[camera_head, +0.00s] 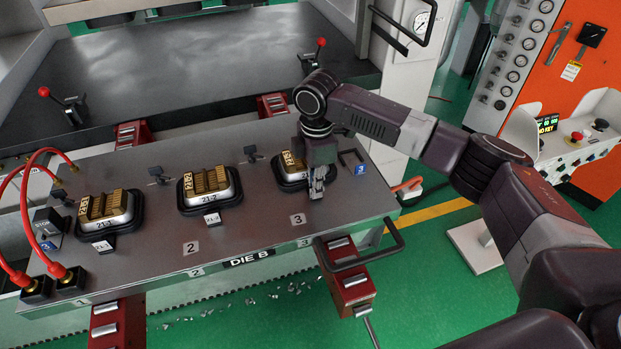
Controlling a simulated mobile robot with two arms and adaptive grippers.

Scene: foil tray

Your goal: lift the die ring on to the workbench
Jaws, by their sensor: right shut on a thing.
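My right gripper (316,190) reaches down from above at the third station of the grey die plate (150,240). It is shut at the right edge of the third die unit (290,176), a silver piece with a gold ribbed top in a black surround. I take this as the die ring; the gripper hides its right side. The unit still appears seated on the plate. Two similar units, marked 21-1 (106,208) and 21-2 (210,187), sit to its left. I cannot pick out the workbench for certain. My left gripper is out of view.
Red cables (22,195) loop at the plate's left end. A black bar handle (365,255) juts from the front right, above a red bracket (352,285). A dark press bed (200,65) with red-knobbed levers lies behind. Metal scraps (285,290) litter the green floor.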

